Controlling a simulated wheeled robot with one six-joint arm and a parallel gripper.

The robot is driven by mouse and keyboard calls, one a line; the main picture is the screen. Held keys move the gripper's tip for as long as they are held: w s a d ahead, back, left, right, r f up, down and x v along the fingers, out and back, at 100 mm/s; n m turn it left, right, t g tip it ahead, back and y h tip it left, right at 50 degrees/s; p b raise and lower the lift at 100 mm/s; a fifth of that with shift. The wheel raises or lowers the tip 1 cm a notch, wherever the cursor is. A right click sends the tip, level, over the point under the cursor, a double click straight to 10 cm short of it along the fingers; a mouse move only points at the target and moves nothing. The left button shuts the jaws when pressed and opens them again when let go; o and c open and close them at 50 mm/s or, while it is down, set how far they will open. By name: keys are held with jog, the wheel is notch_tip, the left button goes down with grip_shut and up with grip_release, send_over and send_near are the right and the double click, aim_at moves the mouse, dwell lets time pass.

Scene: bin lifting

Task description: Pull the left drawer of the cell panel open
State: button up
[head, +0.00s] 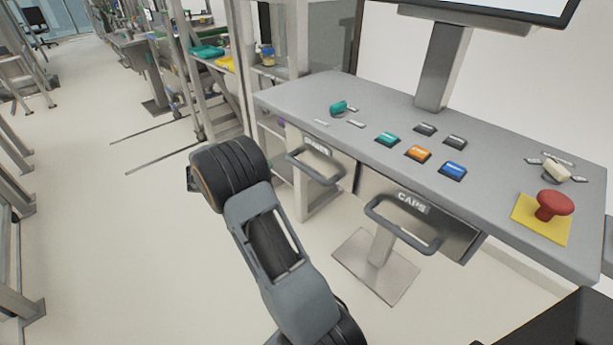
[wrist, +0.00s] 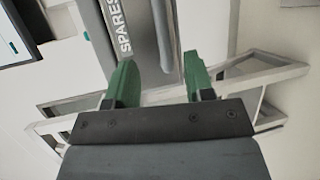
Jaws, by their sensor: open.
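The left drawer (head: 335,158) sits under the grey panel top, its front flush as far as I can see. It has a grey bar handle (head: 312,172) and a label that reads SPARES in the wrist view (wrist: 118,24). In the wrist view its handle (wrist: 163,38) lies ahead of my gripper (wrist: 159,60), lined up between the two green fingertips. The fingers are apart and empty; whether the bar is between them in depth I cannot tell. In the head view my arm's end hides the gripper, left of the drawer.
The right drawer (head: 420,218), labelled CAPS, has its own bar handle (head: 403,226). The panel top (head: 300,95) carries coloured buttons, a teal knob (head: 339,108) and a red stop button (head: 554,204). A pedestal foot (head: 377,266) stands below.

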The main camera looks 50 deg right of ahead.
aim_at(303, 170)
jog(key=x, duration=1.3)
jog(key=shift+d+f+p, duration=0.1)
jog(key=shift+d+p, duration=0.2)
jog(key=shift+d, duration=0.05)
jog(key=shift+c, duration=0.2)
grip_shut()
